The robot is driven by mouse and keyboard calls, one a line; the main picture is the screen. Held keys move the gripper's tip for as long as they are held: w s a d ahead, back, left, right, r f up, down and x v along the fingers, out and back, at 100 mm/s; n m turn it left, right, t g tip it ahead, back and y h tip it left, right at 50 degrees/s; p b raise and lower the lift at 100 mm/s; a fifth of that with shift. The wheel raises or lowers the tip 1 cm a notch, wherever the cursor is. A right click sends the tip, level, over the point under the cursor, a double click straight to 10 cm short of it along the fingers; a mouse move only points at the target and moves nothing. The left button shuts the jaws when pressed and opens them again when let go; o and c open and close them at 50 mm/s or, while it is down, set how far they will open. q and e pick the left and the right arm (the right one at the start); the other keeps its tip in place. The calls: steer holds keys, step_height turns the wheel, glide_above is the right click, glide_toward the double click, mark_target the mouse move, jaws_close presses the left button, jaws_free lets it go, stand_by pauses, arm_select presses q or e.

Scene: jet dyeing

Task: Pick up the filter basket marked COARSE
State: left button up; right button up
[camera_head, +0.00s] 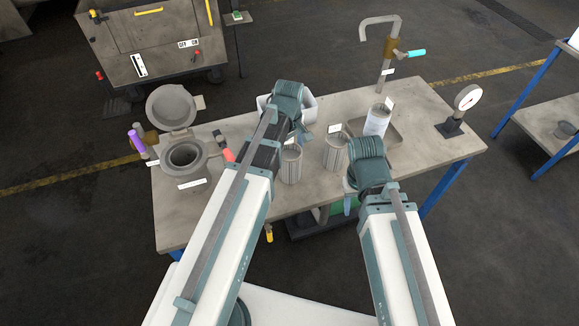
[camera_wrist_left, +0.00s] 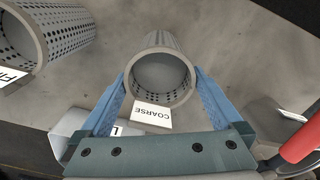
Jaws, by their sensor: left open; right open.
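The filter basket marked COARSE (camera_wrist_left: 162,72) is a grey perforated cylinder with an open round top and a white label on its rim. It stands on the table at the middle (camera_head: 291,166). My left gripper (camera_wrist_left: 161,84) is open, with one blue finger on each side of this basket; I cannot tell whether they touch it. In the head view my left wrist (camera_head: 287,100) is just behind the basket. A second perforated basket (camera_head: 335,153) stands to its right, its label partly cut off in the left wrist view (camera_wrist_left: 50,38). My right gripper (camera_head: 348,203) is open and empty near the front edge.
An open-lidded round housing (camera_head: 184,157) with a red handle (camera_head: 228,155) is at the table's left. A labelled cylinder (camera_head: 377,121) in a tray, a pipe with a cyan handle (camera_head: 415,53) and a gauge (camera_head: 467,98) are right. A white bin (camera_head: 308,104) is behind my left wrist.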

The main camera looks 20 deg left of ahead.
arm_select(q)
steer(key=shift+f, duration=0.1)
arm_select(e)
steer(key=shift+f, duration=0.1)
arm_select(q)
jaws_close()
stand_by(0.4)
